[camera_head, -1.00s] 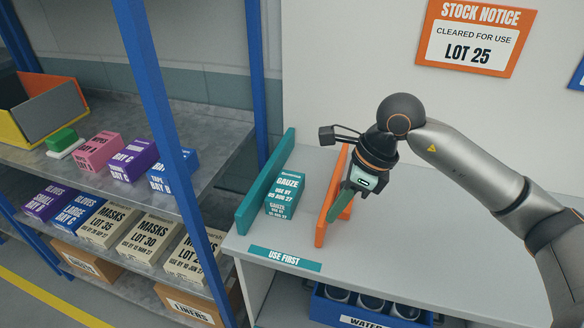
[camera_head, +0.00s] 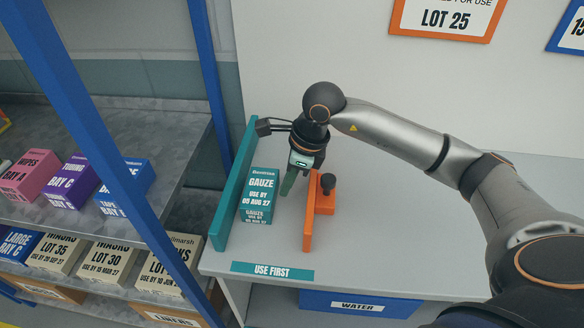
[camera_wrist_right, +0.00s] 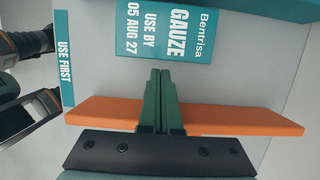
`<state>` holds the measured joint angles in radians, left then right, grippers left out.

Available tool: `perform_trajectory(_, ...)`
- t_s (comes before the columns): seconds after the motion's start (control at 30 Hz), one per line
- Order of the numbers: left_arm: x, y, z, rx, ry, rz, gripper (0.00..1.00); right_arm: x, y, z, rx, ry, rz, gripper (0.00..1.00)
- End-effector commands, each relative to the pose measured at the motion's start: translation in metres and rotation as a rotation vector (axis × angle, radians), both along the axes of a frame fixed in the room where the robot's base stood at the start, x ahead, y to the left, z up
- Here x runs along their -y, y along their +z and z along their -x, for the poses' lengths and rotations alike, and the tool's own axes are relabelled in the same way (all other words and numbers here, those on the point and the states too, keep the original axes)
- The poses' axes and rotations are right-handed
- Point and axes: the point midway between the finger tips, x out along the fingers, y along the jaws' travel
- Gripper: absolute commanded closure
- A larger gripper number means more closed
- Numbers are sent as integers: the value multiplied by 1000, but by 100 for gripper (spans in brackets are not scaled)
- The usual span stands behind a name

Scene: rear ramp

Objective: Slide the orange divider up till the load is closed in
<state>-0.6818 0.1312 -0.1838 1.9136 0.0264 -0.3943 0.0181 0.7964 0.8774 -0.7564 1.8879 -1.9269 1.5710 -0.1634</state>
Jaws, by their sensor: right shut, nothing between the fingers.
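The orange divider (camera_head: 309,222) stands upright on the grey shelf, with an orange foot and a dark knob (camera_head: 328,181) on its right side. It crosses the right wrist view (camera_wrist_right: 230,120) beneath my fingers. The teal gauze box (camera_head: 259,190) stands to its left, with a strip of bare shelf between them; its label shows in the right wrist view (camera_wrist_right: 180,28). A teal upright panel (camera_head: 234,185) is close on the box's left. My right gripper (camera_head: 287,188) is shut and empty, its green fingertips (camera_wrist_right: 161,75) over the gap between box and divider. My left gripper is out of view.
A "USE FIRST" strip (camera_head: 272,271) marks the shelf's front edge. The shelf right of the divider is bare. A blue post (camera_head: 115,150) and a rack of boxes are at left. A blue water crate (camera_head: 350,303) is below the shelf.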

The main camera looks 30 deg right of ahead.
Motion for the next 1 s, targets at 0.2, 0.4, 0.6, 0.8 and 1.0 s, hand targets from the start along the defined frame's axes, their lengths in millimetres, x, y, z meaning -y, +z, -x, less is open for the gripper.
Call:
perform_trajectory(0.2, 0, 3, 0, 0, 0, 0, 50, -6, -23, -4, -1, -1, -1, 100)
perform_trajectory(0.4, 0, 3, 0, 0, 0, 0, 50, -7, -27, -5, 1, 0, -1, 100)
perform_trajectory(0.6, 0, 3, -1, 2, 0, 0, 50, -7, -27, -5, 1, 0, -1, 100)
perform_trajectory(0.8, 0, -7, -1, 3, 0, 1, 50, -17, -28, -13, 4, 2, -3, 100)
perform_trajectory(1.0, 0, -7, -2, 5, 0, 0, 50, -22, -26, -17, 1, 0, -2, 100)
